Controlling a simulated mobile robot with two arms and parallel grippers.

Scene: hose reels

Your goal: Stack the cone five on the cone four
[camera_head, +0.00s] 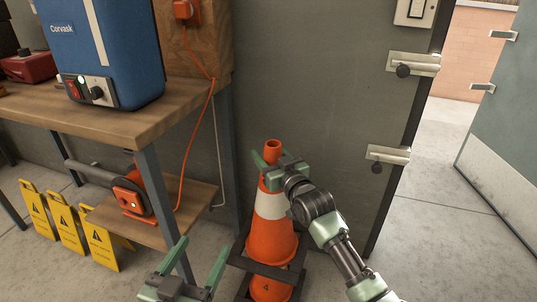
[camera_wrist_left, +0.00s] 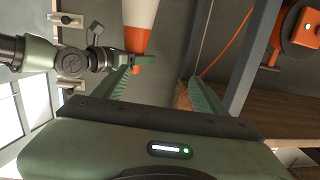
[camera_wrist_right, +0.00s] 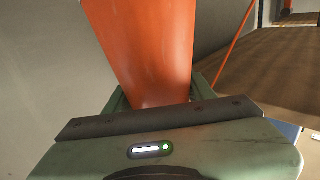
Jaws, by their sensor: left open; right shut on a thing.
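An orange cone with a white band (camera_head: 270,206), taken as cone five, stands upright by the wall; its number is not visible. My right gripper (camera_head: 267,172) is shut on its upper part, also seen in the right wrist view (camera_wrist_right: 150,50). Its black base (camera_head: 262,268) is around a lower orange cone marked 4, cone four (camera_head: 266,290), mostly hidden inside and cut by the frame's bottom. I cannot tell whether the upper cone rests fully on it. My left gripper (camera_head: 202,254) is open and empty, left of the cones.
A workbench (camera_head: 120,112) with a blue Corvask box (camera_head: 105,45) stands at left. An orange hose reel (camera_head: 132,194) sits on its lower shelf. Several yellow floor signs (camera_head: 70,228) stand beside it. A door with latches (camera_head: 385,157) and an open doorway are at right; floor there is clear.

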